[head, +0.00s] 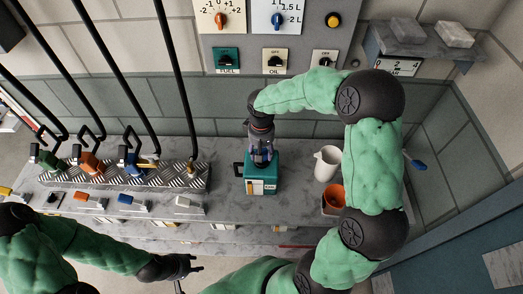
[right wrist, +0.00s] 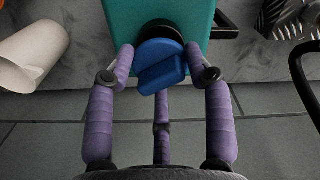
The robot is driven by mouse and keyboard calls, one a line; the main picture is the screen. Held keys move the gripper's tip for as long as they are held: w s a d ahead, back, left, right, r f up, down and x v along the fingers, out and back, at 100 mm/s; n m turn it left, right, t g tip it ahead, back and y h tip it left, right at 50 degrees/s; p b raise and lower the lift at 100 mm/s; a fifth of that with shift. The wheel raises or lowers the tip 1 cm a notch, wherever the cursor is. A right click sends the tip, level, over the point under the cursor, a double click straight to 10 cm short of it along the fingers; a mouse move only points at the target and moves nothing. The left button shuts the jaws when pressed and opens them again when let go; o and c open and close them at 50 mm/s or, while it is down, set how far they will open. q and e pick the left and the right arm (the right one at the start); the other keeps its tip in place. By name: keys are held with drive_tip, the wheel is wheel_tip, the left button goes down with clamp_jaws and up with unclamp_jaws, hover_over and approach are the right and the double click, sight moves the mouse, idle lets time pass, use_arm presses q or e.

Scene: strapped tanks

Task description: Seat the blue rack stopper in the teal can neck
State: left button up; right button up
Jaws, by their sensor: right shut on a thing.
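The teal can (head: 265,186) stands on the grey bench, with a handle on its left side and a label reading OIL. In the right wrist view the can (right wrist: 190,14) is behind the blue stopper (right wrist: 160,70). The stopper is at the can's dark neck (right wrist: 161,31) and overlaps it. I cannot tell how deep it sits. My right gripper (right wrist: 162,62) is shut on the stopper from both sides, above the can; the same gripper (head: 261,155) hides the neck in the head view. My left gripper (head: 197,263) is open and empty, low in front of the bench.
A metal tread-plate rack (head: 180,178) with several hoses and coloured nozzles is left of the can. A control panel (head: 275,30) is on the wall behind.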

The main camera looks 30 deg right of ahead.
drive_tip(key=shift+f+b, duration=0.75)
drive_tip(key=shift+f, duration=0.4)
drive_tip(key=o, duration=1.2)
drive_tip(key=shift+o, duration=0.2)
wheel_tip(320, 180, up, 12)
drive_tip(key=o, duration=0.4)
drive_tip(key=shift+r, duration=0.1)
